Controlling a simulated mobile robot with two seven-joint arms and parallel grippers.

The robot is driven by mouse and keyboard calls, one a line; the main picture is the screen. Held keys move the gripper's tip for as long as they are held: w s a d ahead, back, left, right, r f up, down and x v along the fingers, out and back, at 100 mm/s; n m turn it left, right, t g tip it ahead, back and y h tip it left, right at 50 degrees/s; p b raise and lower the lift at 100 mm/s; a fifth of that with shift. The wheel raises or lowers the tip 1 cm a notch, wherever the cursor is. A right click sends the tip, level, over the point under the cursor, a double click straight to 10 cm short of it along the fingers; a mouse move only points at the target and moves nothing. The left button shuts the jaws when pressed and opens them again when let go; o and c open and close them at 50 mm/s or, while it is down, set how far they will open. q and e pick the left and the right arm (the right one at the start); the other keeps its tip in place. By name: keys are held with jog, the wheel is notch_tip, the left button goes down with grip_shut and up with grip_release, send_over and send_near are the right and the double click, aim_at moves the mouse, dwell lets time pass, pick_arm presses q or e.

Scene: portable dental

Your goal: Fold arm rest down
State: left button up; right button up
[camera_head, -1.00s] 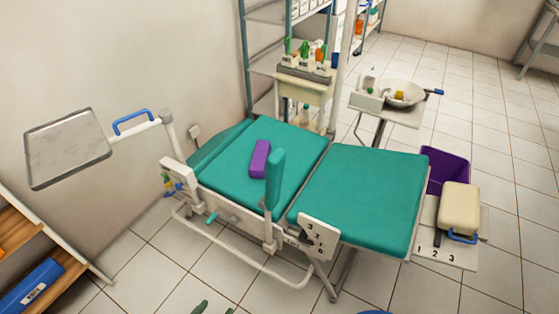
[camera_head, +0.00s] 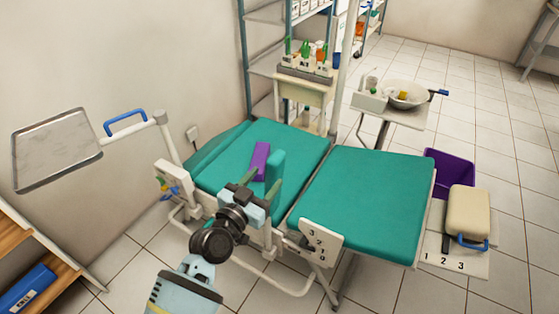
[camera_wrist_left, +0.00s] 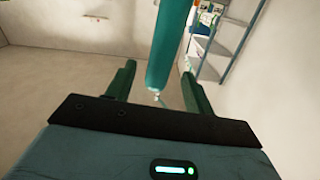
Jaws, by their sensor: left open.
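The arm rest (camera_head: 276,163) is a teal padded bar standing upright at the near side of the teal dental chair (camera_head: 365,200). My left gripper (camera_head: 260,181) is in front of it, with green fingers open and pointing at the pad. In the left wrist view the arm rest (camera_wrist_left: 171,45) rises between the two spread fingers, nearer the right one. I cannot tell whether either finger touches it. My left arm hides the arm rest's lower part in the head view. My right gripper is not in view.
A white numbered plate (camera_head: 318,242) is on the chair's near side. A metal tray (camera_head: 57,150) on an arm stands at left. A basin stand (camera_head: 400,112) is behind the chair.

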aim_at(280, 161)
pick_arm(q)
jog(key=shift+w+d+r, duration=0.2)
jog(key=shift+w+d, duration=0.05)
jog(key=shift+w, duration=0.15)
jog(key=shift+b+x, duration=0.4)
jog(key=shift+x, duration=3.2)
grip_shut()
